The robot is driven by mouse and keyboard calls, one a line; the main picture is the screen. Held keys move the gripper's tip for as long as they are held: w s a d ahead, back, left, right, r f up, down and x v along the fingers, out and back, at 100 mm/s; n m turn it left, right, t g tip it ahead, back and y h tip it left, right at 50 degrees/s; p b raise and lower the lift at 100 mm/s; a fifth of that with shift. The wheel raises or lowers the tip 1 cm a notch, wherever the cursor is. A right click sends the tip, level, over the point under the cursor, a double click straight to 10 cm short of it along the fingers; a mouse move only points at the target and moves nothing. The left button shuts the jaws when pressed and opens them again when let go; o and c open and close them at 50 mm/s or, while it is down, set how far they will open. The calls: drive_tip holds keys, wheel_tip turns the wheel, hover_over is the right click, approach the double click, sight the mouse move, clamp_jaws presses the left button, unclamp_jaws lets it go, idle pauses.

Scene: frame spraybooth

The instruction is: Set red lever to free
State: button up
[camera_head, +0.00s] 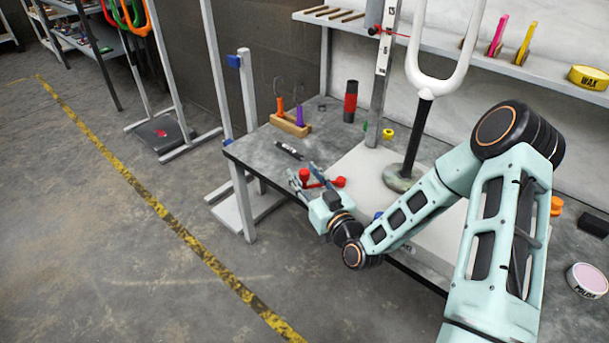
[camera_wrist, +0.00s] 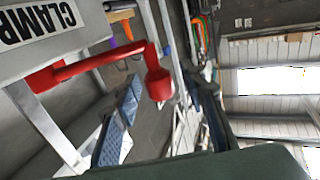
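The red lever (camera_head: 321,182) is at the front edge of the workbench, partly covered by my gripper in the head view. In the wrist view, the red lever (camera_wrist: 92,61) runs from a pivot beside a grey plate (camera_wrist: 60,52) lettered "CLAMP", cut off by the frame, to a bent end with a round red knob (camera_wrist: 160,86). My gripper (camera_head: 304,179) is open at this knob; it also shows in the wrist view (camera_wrist: 167,92), one finger on each side of the knob, with gaps visible. I cannot tell any touch. No "free" marking is readable.
A white forked frame stand (camera_head: 420,110) rises behind on the workbench (camera_head: 255,150). A wooden tool block (camera_head: 290,125), a dark marker (camera_head: 288,151) and a red-black cylinder (camera_head: 350,102) stand or lie beyond the gripper. The floor left of the bench is open, with a yellow line (camera_head: 150,200).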

clamp_jaws()
drive_tip(key=shift+d, duration=0.15)
drive_tip(key=shift+s+d+n+g+y+b, duration=0.15)
drive_tip(key=shift+s+n+g+y+b, duration=0.5)
drive_tip(key=shift+y, duration=0.25)
unclamp_jaws()
drive_tip(key=shift+r, duration=0.15)
wheel_tip(320, 180, up, 10)
drive_tip(key=shift+f, duration=0.1)
idle(0.4)
